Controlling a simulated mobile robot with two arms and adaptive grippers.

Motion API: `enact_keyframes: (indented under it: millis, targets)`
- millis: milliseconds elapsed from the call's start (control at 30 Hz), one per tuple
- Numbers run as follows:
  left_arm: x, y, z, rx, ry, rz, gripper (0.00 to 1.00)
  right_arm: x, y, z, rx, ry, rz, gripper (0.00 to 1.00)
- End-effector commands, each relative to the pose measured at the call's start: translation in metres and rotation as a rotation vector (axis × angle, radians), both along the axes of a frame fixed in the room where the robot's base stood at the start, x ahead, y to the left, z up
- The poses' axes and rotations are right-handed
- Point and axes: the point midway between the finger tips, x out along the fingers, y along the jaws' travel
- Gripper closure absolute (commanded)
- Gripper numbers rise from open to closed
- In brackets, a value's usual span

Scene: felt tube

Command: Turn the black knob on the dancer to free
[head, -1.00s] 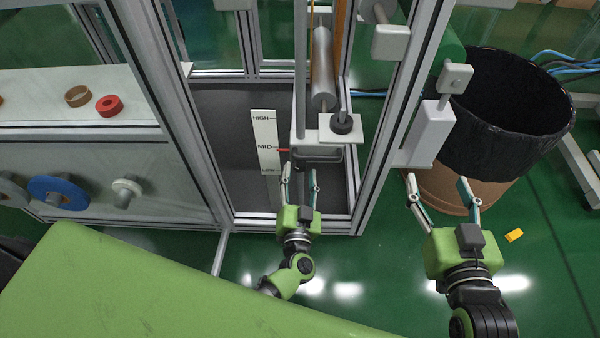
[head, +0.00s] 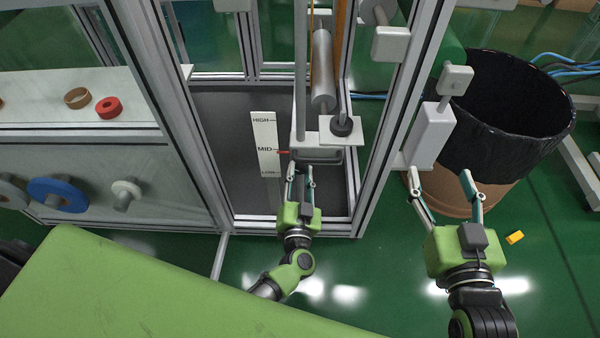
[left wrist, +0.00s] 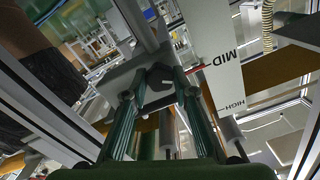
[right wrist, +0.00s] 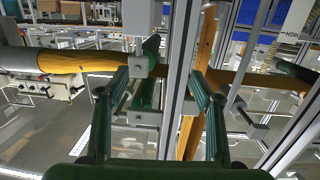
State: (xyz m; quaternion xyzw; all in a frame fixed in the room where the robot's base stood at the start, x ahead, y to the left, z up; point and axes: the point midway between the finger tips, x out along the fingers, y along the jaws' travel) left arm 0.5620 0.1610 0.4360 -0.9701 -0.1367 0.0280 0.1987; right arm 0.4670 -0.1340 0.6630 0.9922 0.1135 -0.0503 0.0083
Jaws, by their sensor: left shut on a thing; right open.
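The dancer (head: 306,139) is a grey carriage in the metal frame, beside a white scale (head: 262,140). A red pointer (head: 283,152) is close to the scale's MID mark. My left gripper (head: 300,168) is at the dancer's front from below and is shut on the black knob. In the left wrist view the black knob (left wrist: 159,77), with a pale line on it, is between the fingertips (left wrist: 156,84). The fingers hide the knob in the head view. My right gripper (head: 440,172) is open and empty, in front of the brown drum.
A black round piece (head: 342,126) sits on the dancer's right plate. Frame posts stand close on both sides of my left arm. A black-lined drum (head: 505,125) and a white box (head: 430,135) are at the right. A yellow block (head: 515,237) lies on the green floor.

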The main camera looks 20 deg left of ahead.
Motion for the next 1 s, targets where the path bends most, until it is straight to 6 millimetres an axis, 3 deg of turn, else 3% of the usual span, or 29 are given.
enact_keyframes:
  millis: [500, 1000]
  targets:
    - [-0.001, -0.001, 0.0, -0.306, -0.085, 0.0, 0.96, -0.022, -0.014, -0.059, -0.069, 0.283, -0.018, 0.4]
    - [-0.001, -0.001, -0.001, -0.554, -0.157, -0.001, 0.96, -0.032, -0.019, -0.077, -0.091, 0.371, -0.025, 0.4]
